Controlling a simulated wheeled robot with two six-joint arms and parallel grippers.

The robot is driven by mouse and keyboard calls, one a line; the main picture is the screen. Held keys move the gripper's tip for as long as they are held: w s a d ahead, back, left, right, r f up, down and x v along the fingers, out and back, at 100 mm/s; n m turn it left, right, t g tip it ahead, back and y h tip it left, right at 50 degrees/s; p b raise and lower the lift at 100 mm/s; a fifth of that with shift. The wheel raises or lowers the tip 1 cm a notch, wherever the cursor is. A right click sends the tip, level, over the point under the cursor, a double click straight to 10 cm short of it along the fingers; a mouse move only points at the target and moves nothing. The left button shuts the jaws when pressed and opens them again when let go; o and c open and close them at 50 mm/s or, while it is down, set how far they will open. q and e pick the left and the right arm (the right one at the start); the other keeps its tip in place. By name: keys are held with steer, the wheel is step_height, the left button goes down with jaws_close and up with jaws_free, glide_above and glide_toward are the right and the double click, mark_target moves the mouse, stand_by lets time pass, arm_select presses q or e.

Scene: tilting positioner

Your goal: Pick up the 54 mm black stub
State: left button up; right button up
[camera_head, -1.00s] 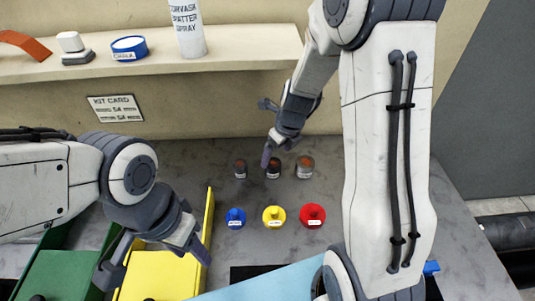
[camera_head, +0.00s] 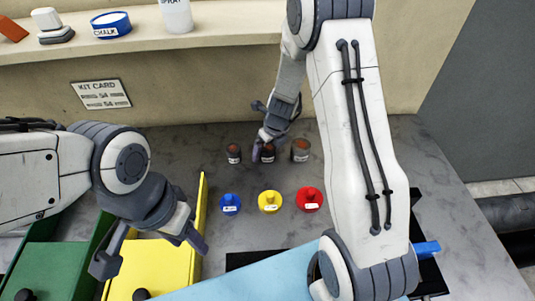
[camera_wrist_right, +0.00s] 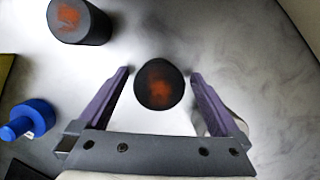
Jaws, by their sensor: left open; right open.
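Three short dark stubs with rust-coloured tops and small labels stand in a row at the back of the table: left stub (camera_head: 233,154), middle stub (camera_head: 267,154), right stub (camera_head: 300,150). The labels are too small to read, so I cannot tell which is 54 mm. My right gripper (camera_head: 261,148) is at the middle stub and partly hides it. In the right wrist view, a black stub (camera_wrist_right: 159,84) is between the open fingers, with gaps on both sides; another stub (camera_wrist_right: 78,20) is at upper left. My left gripper (camera_head: 150,257) is open and empty above the yellow bin.
Blue (camera_head: 230,204), yellow (camera_head: 270,201) and red (camera_head: 309,199) knobbed pieces stand in front of the stubs. A yellow bin (camera_head: 203,205) and green bin (camera_head: 45,270) are at front left. A shelf (camera_head: 220,39) with a kit card (camera_head: 100,94) below runs behind.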

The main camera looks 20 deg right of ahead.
jaws_close()
steer(key=shift+r, duration=0.15)
